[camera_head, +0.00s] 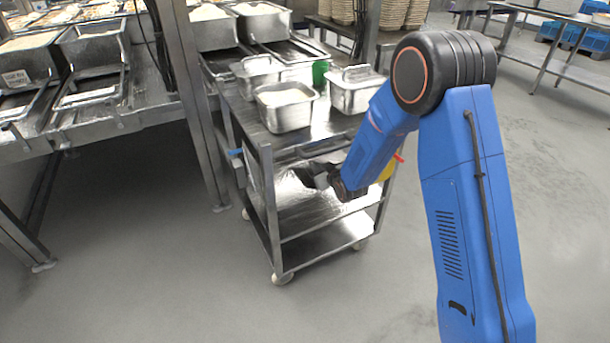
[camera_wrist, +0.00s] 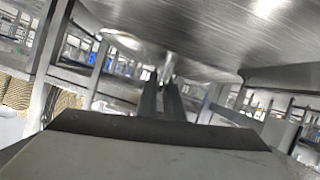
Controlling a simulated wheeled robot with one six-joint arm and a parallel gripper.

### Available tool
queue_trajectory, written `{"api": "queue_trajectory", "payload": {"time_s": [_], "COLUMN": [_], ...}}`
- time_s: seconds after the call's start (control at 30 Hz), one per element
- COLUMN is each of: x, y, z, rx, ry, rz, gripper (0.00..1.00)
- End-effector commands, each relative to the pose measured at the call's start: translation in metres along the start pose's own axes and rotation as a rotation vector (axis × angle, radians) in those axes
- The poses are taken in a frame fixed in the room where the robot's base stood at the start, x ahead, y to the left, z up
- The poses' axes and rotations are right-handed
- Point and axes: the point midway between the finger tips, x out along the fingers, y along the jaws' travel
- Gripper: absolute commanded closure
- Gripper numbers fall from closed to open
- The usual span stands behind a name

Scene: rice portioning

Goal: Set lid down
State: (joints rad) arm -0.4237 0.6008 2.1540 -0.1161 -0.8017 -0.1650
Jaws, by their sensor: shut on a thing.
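My gripper (camera_head: 318,176) is beside the metal cart, just below its top shelf. In the wrist view its two dark fingers (camera_wrist: 165,100) are close together around a narrow upright metal piece, which looks like the lid's handle (camera_wrist: 168,68). A broad shiny metal surface, seemingly the lid (camera_wrist: 190,35), fills the top of that view. In the head view I cannot clearly separate the held lid from the cart's shiny metal. An open steel pan of white rice (camera_head: 286,108) stands at the cart top's front.
The cart (camera_head: 265,150) has lower shelves (camera_head: 325,242) that look largely bare. A counter with metal pans (camera_head: 95,95) stands at the left. The grey floor (camera_head: 160,270) in front is clear.

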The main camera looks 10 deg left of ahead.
Motion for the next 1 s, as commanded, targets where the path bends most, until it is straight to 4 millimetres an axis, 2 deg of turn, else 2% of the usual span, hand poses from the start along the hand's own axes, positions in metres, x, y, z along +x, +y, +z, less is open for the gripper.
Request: {"api": "queue_trajectory", "payload": {"time_s": [0.3, 0.57, 0.8, 1.0], "x": [0.017, 0.023, 0.034, 0.036], "y": [-0.009, -0.012, -0.018, -0.018], "z": [0.042, 0.055, 0.082, 0.086], "rx": [0.001, 0.001, 0.0, 0.0], "ry": [-0.002, -0.001, -0.002, 0.001], "rz": [0.0, 0.0, 0.0, 0.0], "gripper": [1.0, 1.0, 1.0, 1.0]}}
